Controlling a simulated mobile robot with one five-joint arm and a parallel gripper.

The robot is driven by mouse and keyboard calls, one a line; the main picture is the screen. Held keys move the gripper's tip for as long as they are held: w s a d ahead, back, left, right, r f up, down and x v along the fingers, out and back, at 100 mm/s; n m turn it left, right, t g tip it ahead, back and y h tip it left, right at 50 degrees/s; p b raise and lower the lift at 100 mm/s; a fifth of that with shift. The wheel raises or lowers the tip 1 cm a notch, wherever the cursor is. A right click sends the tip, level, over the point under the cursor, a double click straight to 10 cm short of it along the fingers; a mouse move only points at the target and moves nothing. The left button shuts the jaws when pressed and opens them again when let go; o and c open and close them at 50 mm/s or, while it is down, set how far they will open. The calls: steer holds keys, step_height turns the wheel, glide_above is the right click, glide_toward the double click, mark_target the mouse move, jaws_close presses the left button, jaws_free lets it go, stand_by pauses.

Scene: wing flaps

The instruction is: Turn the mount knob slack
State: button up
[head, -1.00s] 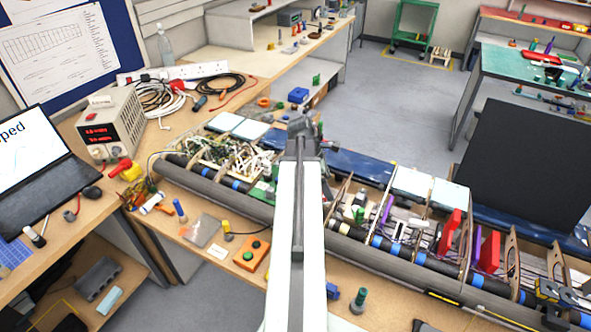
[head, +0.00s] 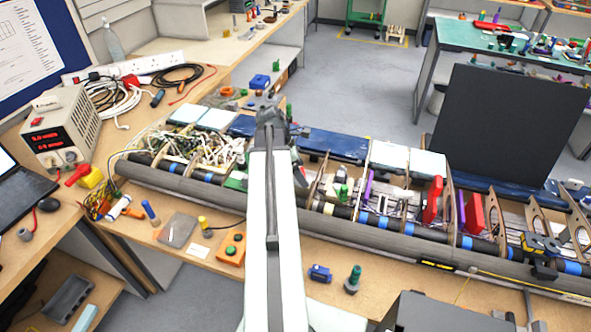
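My arm reaches forward over the long open wing section (head: 345,228) on the bench. My gripper (head: 270,108) is at the arm's far end, above the wing's back side. It is small and seen from behind, so its fingers and any grip are hidden. I cannot make out for certain which part is the mount knob. A black and yellow clamp-like mount (head: 541,246) sits on the wing's front tube at the right, well apart from my gripper. A dark green-topped knob-like piece (head: 353,277) stands on the bench in front of the wing.
A large black panel (head: 508,130) stands upright behind the wing at right. A dark grey box (head: 432,314) is at the bottom right. A small blue piece (head: 319,273) and an orange button box (head: 232,248) lie on the front bench strip. Open floor (head: 370,85) lies beyond.

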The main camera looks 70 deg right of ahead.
steer(key=shift+b+x, duration=0.4)
steer(key=shift+x, duration=0.7)
steer(key=shift+w, duration=0.1)
steer(key=shift+r, duration=0.1)
steer(key=c, duration=1.3)
steer(key=o, duration=1.3)
steer(key=o, duration=0.3)
steer(key=shift+r, duration=0.1)
